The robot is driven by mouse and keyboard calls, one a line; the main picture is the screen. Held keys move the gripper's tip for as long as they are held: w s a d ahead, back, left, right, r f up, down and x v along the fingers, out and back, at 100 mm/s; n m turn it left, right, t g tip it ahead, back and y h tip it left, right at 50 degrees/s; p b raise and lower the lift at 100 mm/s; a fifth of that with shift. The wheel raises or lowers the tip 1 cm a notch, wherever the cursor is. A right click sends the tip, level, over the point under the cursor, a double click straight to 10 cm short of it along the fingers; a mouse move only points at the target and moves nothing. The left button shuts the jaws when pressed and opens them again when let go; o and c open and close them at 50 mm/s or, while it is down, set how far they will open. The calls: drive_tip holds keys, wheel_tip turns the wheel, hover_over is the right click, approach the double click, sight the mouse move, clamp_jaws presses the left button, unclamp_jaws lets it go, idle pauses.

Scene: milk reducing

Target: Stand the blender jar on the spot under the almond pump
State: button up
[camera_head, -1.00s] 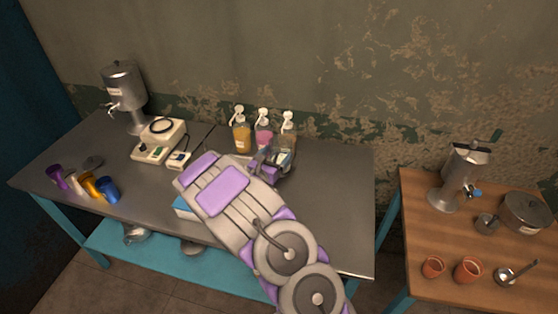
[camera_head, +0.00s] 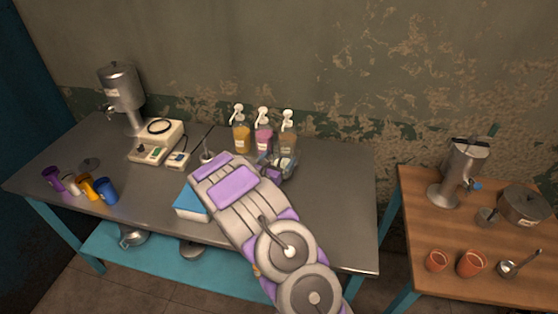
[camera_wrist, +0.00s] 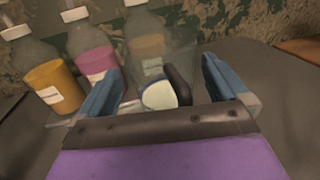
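A clear blender jar (camera_wrist: 163,58) with a dark handle (camera_wrist: 180,85) and a whitish, blue-edged patch low down shows between my fingers in the wrist view. In the head view the jar (camera_head: 287,166) is partly hidden beside my gripper (camera_head: 268,168), in front of the right pump bottle. Three pump bottles stand at the wall: yellow (camera_head: 241,138), pink (camera_head: 263,139) and brownish (camera_head: 287,144). Their labels are too small to tell which is almond. My gripper (camera_wrist: 170,88) has its fingers wide apart, one either side of the jar's handle. The spot under the pumps is hidden.
A blue box (camera_head: 190,205) lies left of my arm. A blender base (camera_head: 156,140), a small scale (camera_head: 178,160), a steel dispenser (camera_head: 121,95) and several coloured cups (camera_head: 105,190) stand further left. The metal table's right part (camera_head: 340,200) is clear. A wooden table (camera_head: 410,215) stands right.

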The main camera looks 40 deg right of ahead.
drive_tip(key=shift+a+r, duration=0.15)
drive_tip(key=shift+a, duration=0.25)
drive_tip(key=p+v, duration=0.2)
drive_tip(key=v, duration=0.9)
drive_tip(key=shift+s+a, duration=0.25)
drive_tip(key=shift+a, duration=0.05)
drive_tip(key=shift+d, duration=0.1)
